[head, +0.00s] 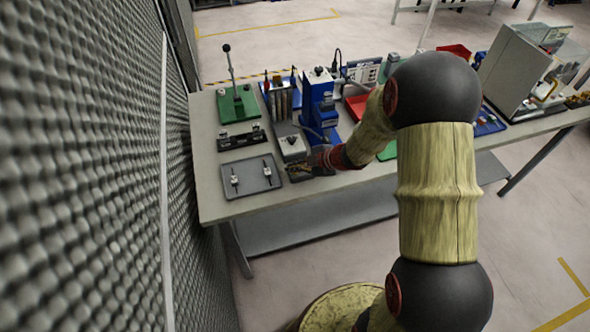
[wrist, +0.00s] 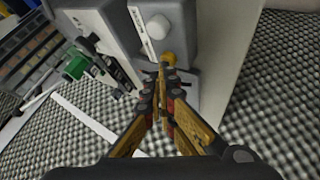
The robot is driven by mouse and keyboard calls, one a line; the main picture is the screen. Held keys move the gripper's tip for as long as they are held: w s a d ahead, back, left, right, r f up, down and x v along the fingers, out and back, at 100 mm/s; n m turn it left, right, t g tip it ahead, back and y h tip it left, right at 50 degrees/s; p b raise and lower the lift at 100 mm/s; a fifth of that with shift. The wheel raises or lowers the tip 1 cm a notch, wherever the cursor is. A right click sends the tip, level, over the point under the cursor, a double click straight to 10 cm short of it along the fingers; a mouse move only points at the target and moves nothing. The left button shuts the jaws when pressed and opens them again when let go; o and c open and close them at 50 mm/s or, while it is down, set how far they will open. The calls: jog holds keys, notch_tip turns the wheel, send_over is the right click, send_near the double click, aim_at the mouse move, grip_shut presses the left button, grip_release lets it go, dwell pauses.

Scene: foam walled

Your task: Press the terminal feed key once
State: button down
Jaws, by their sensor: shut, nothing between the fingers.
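A grey box with a pale round button on top (head: 292,146) stands near the front edge of the bench. In the wrist view a grey housing (wrist: 190,22) carries a white round button (wrist: 158,27) and a pale label strip. A small yellow round part (wrist: 168,58) shows just beyond my fingertips. I cannot tell which of these is the feed key; no lettering is readable. My gripper (head: 289,169) is shut and empty at the front of the grey box. In the wrist view my fingertips (wrist: 163,72) cover part of the lower grey face; contact cannot be told.
A dark tray (head: 247,186) with two small fittings lies left of my gripper. A green plate with an upright lever (head: 238,103) stands behind it. A blue upright device (head: 318,100) rises behind the grey box. A grey textured wall (head: 80,150) borders the left.

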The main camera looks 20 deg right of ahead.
aim_at(294, 173)
jog(key=shift+r, duration=0.1)
jog(key=shift+r+p, duration=0.85)
jog(key=shift+p, duration=0.25)
notch_tip(294, 173, up, 5)
jog(key=p, duration=0.5)
dwell(0.5)
